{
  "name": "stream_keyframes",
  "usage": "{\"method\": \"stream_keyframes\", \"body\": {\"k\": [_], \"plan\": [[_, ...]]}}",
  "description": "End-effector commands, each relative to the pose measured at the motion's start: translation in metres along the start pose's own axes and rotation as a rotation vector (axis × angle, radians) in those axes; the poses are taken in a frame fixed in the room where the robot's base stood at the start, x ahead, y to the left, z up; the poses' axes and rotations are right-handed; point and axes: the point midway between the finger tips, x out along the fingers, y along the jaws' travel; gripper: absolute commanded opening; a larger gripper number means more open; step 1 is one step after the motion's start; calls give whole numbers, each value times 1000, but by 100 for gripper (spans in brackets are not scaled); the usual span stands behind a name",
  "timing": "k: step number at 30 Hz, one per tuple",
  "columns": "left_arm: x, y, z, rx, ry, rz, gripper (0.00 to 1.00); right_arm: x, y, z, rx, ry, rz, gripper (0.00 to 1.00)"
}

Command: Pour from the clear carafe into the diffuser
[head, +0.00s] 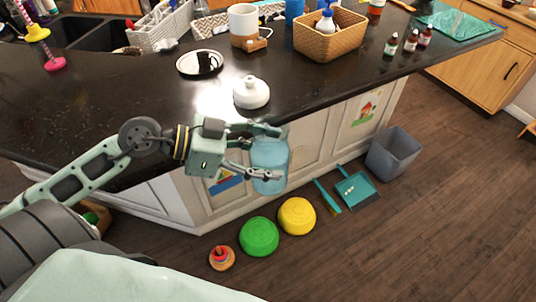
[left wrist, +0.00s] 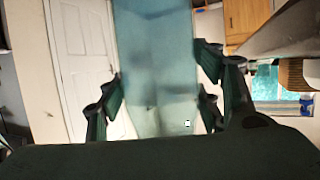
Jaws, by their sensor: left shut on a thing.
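The clear carafe (head: 270,158) is see-through and bluish, and looks about upright. My left gripper (head: 274,153) is shut around it and holds it just off the counter's front edge, above the floor. In the left wrist view the carafe (left wrist: 158,60) fills the space between the fingers (left wrist: 160,100). Its liquid level is hard to tell. The diffuser appears to be the white cylinder on a wooden base (head: 243,20), farther back on the counter. A white domed piece with a knob (head: 251,93), perhaps its lid, sits nearer the edge. My right gripper is out of view.
A round shiny dish (head: 200,63) lies left of the domed piece. A wicker basket (head: 330,38), several small bottles (head: 411,40) and a white rack (head: 160,30) stand behind.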

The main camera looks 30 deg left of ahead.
Motion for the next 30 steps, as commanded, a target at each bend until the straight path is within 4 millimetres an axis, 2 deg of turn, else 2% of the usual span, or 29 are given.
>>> {"method": "stream_keyframes", "body": {"k": [5, 30], "plan": [[-1, -2, -4, -1, 14, -5, 10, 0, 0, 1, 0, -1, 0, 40], [5, 1, 4, -4, 5, -17, 10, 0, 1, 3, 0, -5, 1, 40]]}}
